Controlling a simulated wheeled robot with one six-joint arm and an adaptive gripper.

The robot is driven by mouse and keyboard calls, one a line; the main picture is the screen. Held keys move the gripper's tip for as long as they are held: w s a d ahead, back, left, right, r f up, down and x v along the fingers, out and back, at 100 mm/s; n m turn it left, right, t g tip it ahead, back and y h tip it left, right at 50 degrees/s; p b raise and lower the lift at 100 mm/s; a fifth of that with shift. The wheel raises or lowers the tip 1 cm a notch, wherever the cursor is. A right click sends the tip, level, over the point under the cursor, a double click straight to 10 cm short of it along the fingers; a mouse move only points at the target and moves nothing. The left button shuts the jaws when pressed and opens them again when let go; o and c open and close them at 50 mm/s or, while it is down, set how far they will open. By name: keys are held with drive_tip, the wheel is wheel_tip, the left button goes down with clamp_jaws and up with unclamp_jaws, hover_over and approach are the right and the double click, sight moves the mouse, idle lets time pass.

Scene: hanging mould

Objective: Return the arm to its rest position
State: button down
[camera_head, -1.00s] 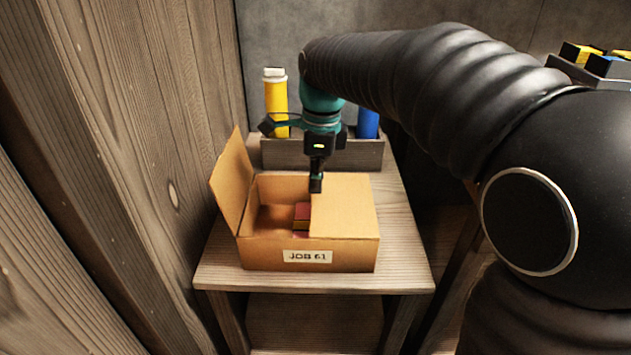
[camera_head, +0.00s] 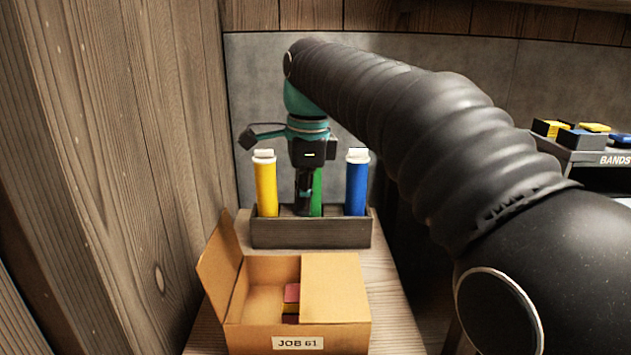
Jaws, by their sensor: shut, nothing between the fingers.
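My gripper (camera_head: 304,209) is shut and empty. A red and yellow block (camera_head: 291,296) lies inside, partly hidden by the right flap.
The rack holds a yellow tube (camera_head: 265,185), a green tube (camera_head: 318,190) partly behind my gripper, and a blue tube (camera_head: 357,182). A wooden wall (camera_head: 130,150) stands close on the left. A BANDS tray (camera_head: 590,155) with yellow and blue blocks is at the right.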

drive_tip(key=d+f+n, duration=0.1)
drive_tip(key=f+n, duration=0.2)
drive_tip(key=n, duration=0.1)
drive_tip(key=s+d+f+n+t, duration=0.1)
drive_tip(key=f+n, duration=0.1)
drive_tip(key=n, duration=0.1)
drive_tip(key=s+d+f+n, duration=0.1)
drive_tip(key=f+n, duration=0.2)
drive_tip(key=n, duration=0.1)
drive_tip(key=shift+d+f+n+t, duration=0.3)
drive_tip(key=shift+f, duration=0.05)
drive_tip(key=s+d+f+n+t, duration=0.2)
drive_tip(key=s+d+f, duration=0.1)
drive_tip(key=s+d, duration=0.5)
drive_tip(key=s+d+f+n+t, duration=0.1)
drive_tip(key=s+d+f, duration=0.3)
drive_tip(key=s+d, duration=0.4)
drive_tip(key=shift+s+f+n+t+h, duration=0.15)
drive_tip(key=shift+s+n+t+h, duration=0.3)
drive_tip(key=shift+s, duration=1.05)
